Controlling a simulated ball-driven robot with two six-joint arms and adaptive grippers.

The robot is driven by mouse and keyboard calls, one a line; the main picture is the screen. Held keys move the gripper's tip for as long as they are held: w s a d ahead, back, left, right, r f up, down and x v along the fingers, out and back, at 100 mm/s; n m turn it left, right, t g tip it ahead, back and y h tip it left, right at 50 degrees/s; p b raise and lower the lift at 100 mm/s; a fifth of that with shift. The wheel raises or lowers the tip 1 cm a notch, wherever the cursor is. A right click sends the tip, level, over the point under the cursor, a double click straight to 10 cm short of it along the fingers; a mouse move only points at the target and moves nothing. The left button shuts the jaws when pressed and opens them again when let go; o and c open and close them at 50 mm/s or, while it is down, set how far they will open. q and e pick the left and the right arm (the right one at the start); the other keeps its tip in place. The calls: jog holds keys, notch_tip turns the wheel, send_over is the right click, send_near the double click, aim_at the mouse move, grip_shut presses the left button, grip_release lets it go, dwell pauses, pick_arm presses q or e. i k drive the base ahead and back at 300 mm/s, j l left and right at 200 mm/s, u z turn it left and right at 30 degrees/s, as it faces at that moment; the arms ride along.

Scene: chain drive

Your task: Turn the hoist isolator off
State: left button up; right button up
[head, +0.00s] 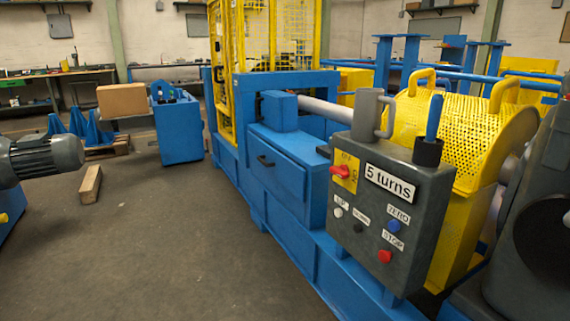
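The hoist isolator looks to be the red rotary switch (341,171) on a yellow plate at the upper left of a dark grey control box (403,243). The plate's lettering is too small to read surely, so I cannot tell the switch's setting. Its red handle lies roughly sideways. The box also carries a "5 turns" sign (390,183), a white button (338,212), a black button (358,228), a blue button (393,226) marked ZERO and a red button (384,256) marked STOP. Neither of my grippers shows in the head view.
A grey mug-shaped part (366,117) and a blue-handled item in a black cup (427,152) stand on the box. A yellow perforated guard (460,135) rises behind it. A blue machine frame (277,172) runs leftward. Open floor (165,240) lies left, with a wooden block (89,184).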

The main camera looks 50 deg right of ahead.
aim_at(342, 172)
jog(key=i+j+z, duration=0.1)
jog(key=i+z, duration=0.15)
jog(key=i, duration=0.25)
jog(key=i+j+z, duration=0.2)
jog(key=i, duration=0.3)
